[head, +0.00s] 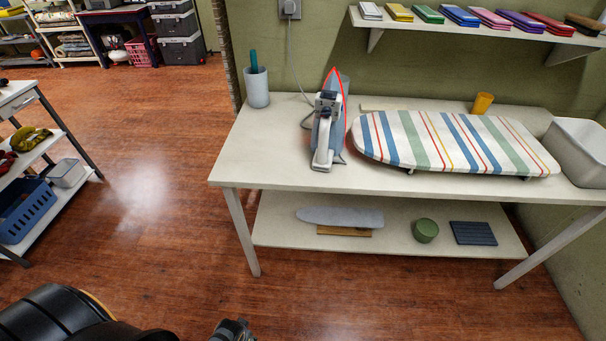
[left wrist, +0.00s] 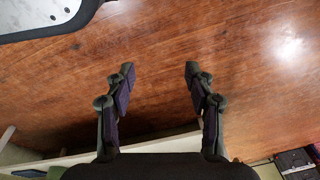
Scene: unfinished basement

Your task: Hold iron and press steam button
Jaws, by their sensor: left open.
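The iron (head: 341,110), grey and pale blue with a red rim, stands on the white table (head: 270,150) with its tip up, left of the striped ironing board (head: 455,140). Its cord runs up to a wall outlet (head: 290,8). The steam button cannot be made out. My left gripper (left wrist: 158,72) is open and empty above the wooden floor in the left wrist view. A dark mechanical part of mine shows at the bottom edge of the head view, well short of the table. My right gripper is not in view.
A white bin (head: 580,150) is at the right. The lower shelf (head: 280,225) holds a few items. Floor before the table is clear; a cart (head: 60,190) stands left.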

